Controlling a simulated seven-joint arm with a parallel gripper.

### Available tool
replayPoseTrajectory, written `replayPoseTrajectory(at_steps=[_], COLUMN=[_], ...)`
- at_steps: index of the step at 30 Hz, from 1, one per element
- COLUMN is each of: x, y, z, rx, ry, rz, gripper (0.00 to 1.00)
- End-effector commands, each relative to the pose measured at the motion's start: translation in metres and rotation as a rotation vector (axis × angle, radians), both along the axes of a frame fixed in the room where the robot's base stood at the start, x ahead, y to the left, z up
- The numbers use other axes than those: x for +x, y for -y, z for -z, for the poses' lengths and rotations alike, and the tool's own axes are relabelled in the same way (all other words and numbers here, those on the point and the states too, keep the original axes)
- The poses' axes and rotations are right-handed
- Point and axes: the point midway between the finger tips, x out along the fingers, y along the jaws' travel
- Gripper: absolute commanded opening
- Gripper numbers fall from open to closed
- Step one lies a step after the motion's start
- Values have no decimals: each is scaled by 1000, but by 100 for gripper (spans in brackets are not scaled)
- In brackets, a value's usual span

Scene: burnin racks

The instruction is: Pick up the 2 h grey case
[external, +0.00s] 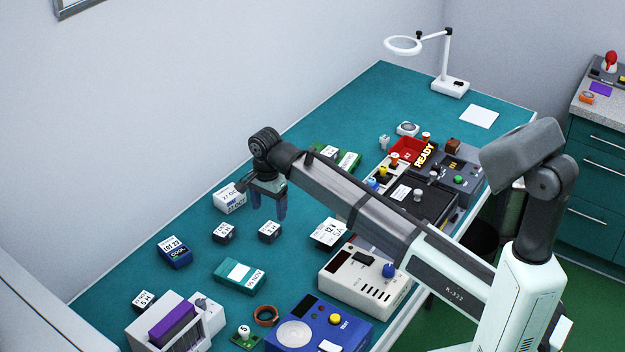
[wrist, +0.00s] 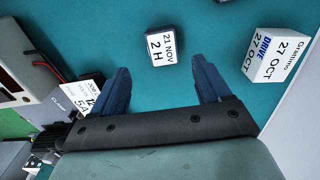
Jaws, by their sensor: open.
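The 2 h case is a small dark grey block with a white label reading "21 NOV 2 H", lying on the teal table in the wrist view (wrist: 163,46). In the external view the case (external: 270,230) lies just below my gripper (external: 268,210). My gripper is open and empty, fingers pointing down above the table. In the wrist view the gripper (wrist: 160,78) has its two blue fingers spread either side of the case's line, with the case beyond the tips. The fingers appear apart from the case.
A similar dark case (external: 224,232) lies to the left. The white DRIVE 27 OCT box (external: 229,197) stands near the wall side. A 12 V 5 A block (external: 329,232) is to the right, with a beige instrument (external: 365,279) beyond. Bare table surrounds the 2 h case.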

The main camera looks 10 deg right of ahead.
Motion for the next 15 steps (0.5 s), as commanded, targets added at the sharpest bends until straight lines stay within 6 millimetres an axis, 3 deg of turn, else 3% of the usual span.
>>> replayPoseTrajectory(at_steps=[3, 15], x=[0, 2], y=[0, 0], z=[13, 33], rx=[0, 0], ry=[0, 0], rz=[-1, -1], gripper=[77, 77])
